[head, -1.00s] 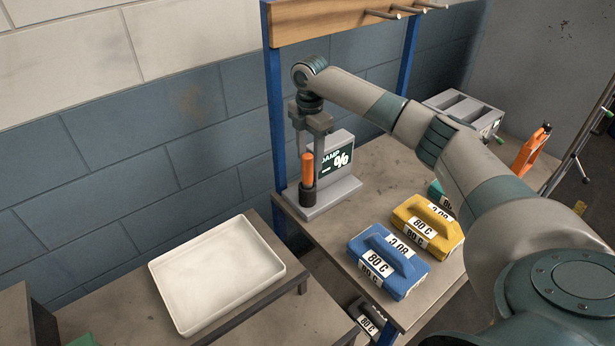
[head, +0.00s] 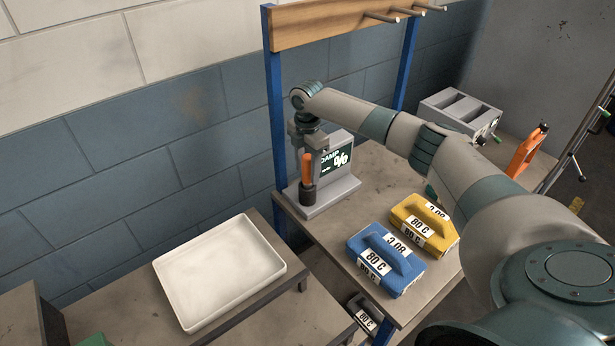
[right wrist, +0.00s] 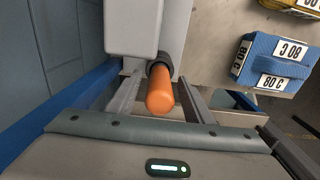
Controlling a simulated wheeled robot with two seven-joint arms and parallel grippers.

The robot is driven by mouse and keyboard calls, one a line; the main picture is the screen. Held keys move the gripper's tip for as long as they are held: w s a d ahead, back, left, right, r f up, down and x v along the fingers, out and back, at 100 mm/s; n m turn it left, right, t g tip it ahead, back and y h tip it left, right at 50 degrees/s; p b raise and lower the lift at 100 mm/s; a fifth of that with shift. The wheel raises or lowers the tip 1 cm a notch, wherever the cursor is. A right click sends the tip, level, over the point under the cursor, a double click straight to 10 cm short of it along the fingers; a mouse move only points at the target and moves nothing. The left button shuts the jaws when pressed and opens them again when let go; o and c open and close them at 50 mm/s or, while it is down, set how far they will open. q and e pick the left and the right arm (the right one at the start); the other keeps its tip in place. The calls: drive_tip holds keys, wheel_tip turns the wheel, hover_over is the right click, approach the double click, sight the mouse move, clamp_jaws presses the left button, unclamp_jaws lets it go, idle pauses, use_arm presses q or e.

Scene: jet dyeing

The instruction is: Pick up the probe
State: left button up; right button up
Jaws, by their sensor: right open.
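The probe (head: 307,170) has an orange handle and stands upright in a dark holder on the grey damp meter stand (head: 325,196). My right gripper (head: 309,154) is open, pointing down around the top of the probe. In the right wrist view the orange probe (right wrist: 160,94) is between the two spread fingers of the gripper (right wrist: 162,84), with room at its sides. I cannot tell whether a finger touches it. The probe's lower end is hidden in the holder. My left gripper is out of view.
A meter screen (head: 338,159) stands close behind the probe. Blue (head: 385,262) and yellow (head: 424,225) blocks sit on the bench to the right. A blue post (head: 277,130) rises at its left. An empty white tray (head: 220,272) lies on the lower left table.

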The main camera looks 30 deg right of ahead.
sight(307, 156)
drive_tip(key=shift+c, duration=0.5)
drive_tip(key=c, duration=1)
drive_tip(key=shift+w+r+b, duration=0.1)
drive_tip(key=shift+r+b, duration=0.25)
drive_tip(key=shift+r, duration=0.2)
wheel_tip(307, 156, up, 8)
drive_tip(key=b, duration=0.2)
drive_tip(key=shift+f+b, duration=0.25)
drive_tip(key=shift+b, duration=0.15)
drive_tip(key=shift+r, duration=0.75)
